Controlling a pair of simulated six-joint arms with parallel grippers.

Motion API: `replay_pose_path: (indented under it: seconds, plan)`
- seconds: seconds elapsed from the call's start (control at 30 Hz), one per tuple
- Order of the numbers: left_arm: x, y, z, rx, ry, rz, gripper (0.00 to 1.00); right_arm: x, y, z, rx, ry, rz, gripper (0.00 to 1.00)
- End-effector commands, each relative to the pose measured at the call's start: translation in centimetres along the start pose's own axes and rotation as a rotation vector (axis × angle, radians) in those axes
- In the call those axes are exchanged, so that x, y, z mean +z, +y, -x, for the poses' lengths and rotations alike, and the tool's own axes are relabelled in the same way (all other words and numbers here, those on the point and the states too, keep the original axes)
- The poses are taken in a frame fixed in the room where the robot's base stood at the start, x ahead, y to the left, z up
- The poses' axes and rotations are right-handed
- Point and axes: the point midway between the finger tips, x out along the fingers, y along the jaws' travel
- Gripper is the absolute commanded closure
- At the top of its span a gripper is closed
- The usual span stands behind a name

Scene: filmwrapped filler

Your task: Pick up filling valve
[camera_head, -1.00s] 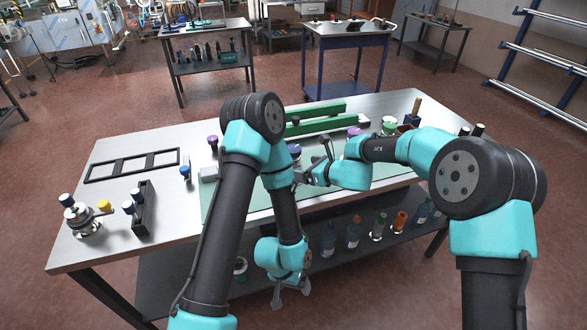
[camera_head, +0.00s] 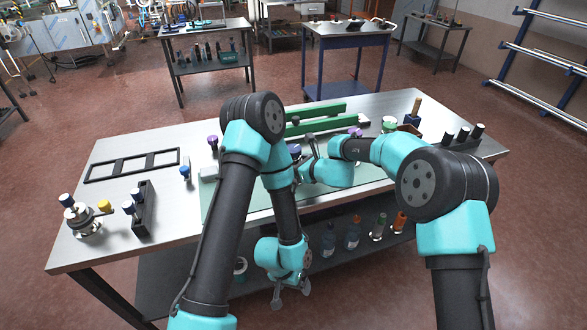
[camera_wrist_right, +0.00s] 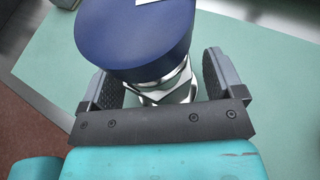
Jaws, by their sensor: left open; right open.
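A part with a wide dark blue cap (camera_wrist_right: 135,40) and a shiny metal hex body, which looks like the filling valve, fills the middle of the right wrist view. In the head view its blue top (camera_head: 295,149) shows on the pale green mat, partly hidden by my arms. My right gripper (camera_wrist_right: 165,75) is open, with one finger on each side of the metal body; a gap shows on the left side, and contact on the right cannot be told. My left gripper (camera_head: 291,294) is open and empty, hanging low in front of the table edge.
Green bars (camera_head: 320,125) lie behind the mat. A black frame (camera_head: 132,165), a black rack (camera_head: 144,210) and a metal fitting with blue and yellow knobs (camera_head: 82,215) stand at the left. Dark-topped parts (camera_head: 462,136) stand at the right. Bottles (camera_head: 353,235) stand on the lower shelf.

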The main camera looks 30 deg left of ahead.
Motion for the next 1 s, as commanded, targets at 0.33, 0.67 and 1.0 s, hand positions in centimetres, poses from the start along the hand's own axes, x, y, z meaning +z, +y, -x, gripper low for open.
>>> replay_pose_path:
  seconds: [0.33, 0.67, 1.0]
  plan:
    - [0.0, 0.0, 0.0, 0.0, 0.0, 0.0, 0.13, 0.0, 0.02, 0.03, 0.0, 0.0, 0.0, 0.13]
    - [0.0, 0.0, 0.0, 0.0, 0.0, 0.0, 0.13, 0.0, 0.03, 0.04, 0.001, 0.0, 0.0, 0.41]
    - [0.0, 0.0, 0.0, 0.0, 0.0, 0.0, 0.13, -0.01, 0.03, 0.03, 0.001, 0.0, 0.0, 0.73]
